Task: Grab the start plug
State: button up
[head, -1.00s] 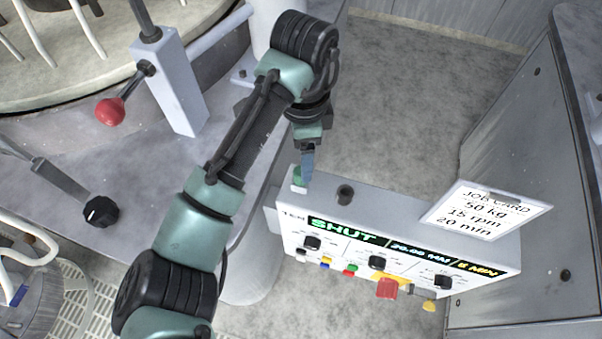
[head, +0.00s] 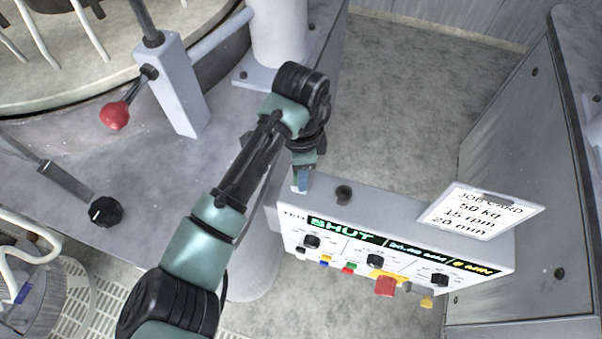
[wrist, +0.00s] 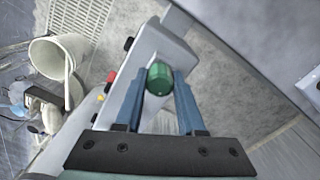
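A green ribbed plug (wrist: 159,79) stands on the top of the white control box (head: 400,222), at its left end in the head view; I take it to be the start plug. My gripper (wrist: 160,73) is open, with one blue finger on each side of the plug in the wrist view. A narrow gap seems to show between the plug and the fingers. In the head view my gripper (head: 302,182) is at the left end of the box top and hides the plug.
A dark round fitting (head: 344,194) and a job card (head: 482,211) are on the box top. Knobs and a red part (head: 385,286) are on its front. A red-balled lever (head: 115,116) and black knob (head: 105,211) are at left. Bare floor lies behind the box.

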grip_shut()
jog(key=shift+r, duration=0.1)
